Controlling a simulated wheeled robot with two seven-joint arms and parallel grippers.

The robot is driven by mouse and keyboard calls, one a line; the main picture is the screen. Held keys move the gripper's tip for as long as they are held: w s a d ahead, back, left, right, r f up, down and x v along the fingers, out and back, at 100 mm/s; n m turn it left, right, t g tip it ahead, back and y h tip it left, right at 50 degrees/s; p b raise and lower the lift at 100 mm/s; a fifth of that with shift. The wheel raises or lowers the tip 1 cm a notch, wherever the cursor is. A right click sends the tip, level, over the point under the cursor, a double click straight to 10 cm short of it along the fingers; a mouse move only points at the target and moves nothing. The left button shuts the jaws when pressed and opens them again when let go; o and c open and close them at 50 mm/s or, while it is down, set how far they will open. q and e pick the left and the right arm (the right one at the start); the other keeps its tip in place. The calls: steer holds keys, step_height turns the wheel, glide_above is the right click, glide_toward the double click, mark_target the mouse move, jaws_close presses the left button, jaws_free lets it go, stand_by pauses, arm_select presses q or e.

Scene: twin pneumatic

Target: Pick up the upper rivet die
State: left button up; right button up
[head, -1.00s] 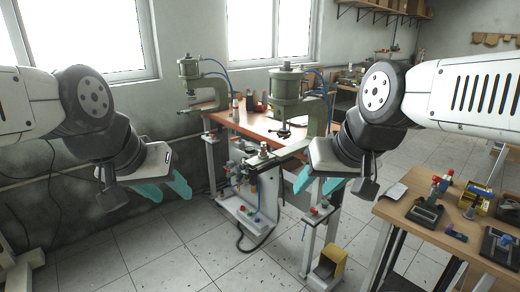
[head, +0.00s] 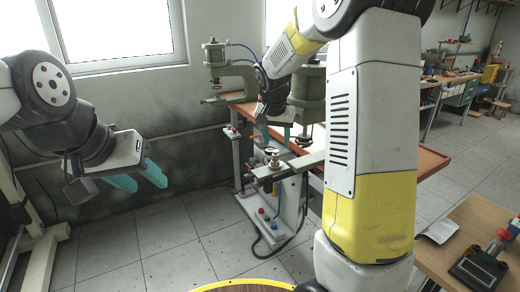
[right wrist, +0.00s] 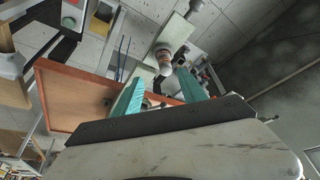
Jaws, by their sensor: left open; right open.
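I cannot tell for certain which part is the upper rivet die. A small round metal piece with a reddish band (head: 272,157) stands on the lower arm of the nearer green press (head: 311,95). What looks like the same piece (right wrist: 165,60) shows in the right wrist view, just beyond the fingertips. My right gripper (head: 283,132) is open beside the press, above that piece; nothing shows held between its teal fingers (right wrist: 161,80). A dark disc-like part (head: 304,138) sits under the press head. My left gripper (head: 149,182) is open and empty, well left of the press.
A second green press (head: 216,68) stands behind, to the left. The orange-topped bench (head: 432,160) lies behind my right arm. A wooden table (head: 470,225) with tools stands at right.

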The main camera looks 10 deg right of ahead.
mark_target(275, 152)
steer(key=x, duration=0.2)
steer(key=w+x, duration=0.1)
steer(key=x, duration=0.5)
steer(key=shift+w+a, duration=0.2)
steer(key=shift+a, duration=0.05)
jaws_close()
